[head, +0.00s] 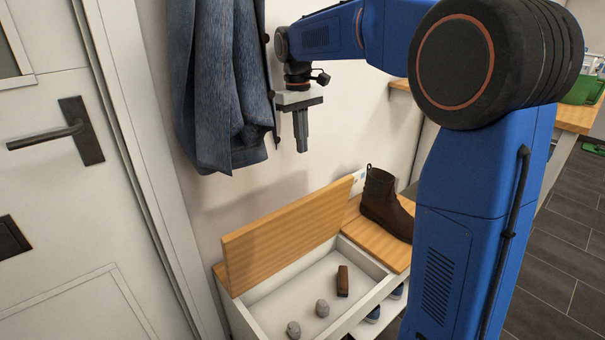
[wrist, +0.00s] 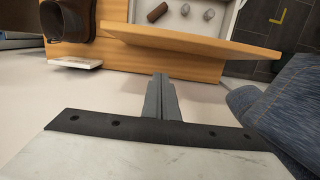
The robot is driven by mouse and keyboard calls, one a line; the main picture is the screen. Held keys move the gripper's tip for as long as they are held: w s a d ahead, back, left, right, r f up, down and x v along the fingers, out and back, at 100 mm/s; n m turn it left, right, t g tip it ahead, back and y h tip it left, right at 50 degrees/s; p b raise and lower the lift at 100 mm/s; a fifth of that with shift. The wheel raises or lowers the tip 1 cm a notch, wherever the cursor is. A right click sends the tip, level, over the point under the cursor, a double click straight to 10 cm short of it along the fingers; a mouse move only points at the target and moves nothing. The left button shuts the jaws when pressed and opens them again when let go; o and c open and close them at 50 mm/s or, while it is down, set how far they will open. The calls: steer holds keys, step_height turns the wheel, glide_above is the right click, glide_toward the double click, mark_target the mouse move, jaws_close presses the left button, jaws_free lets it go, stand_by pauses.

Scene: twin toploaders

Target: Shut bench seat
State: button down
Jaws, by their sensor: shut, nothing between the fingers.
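The bench seat (head: 290,229) is a wooden lid, raised and standing open at the back of the white bench box (head: 375,292). In the wrist view the seat (wrist: 190,41) shows edge-on past the fingers. Inside the open box lie a brown block-like item (head: 342,281) and two grey rounded items (head: 322,308). My gripper (head: 302,146) is shut and empty, pointing down above and behind the raised seat, near the wall. It is apart from the seat. The fingers also show in the wrist view (wrist: 160,80).
A brown boot (head: 386,204) stands on the fixed wooden part of the bench, right of the seat. A white door (head: 60,200) is at the left. Blue shoes (head: 373,315) sit under the bench.

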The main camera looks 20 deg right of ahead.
steer(key=s+d+f, duration=0.2)
steer(key=s+f, duration=0.2)
steer(key=f, duration=0.6)
steer(key=shift+s+f, duration=0.2)
steer(key=shift+s, duration=0.1)
steer(key=shift+s, duration=0.1)
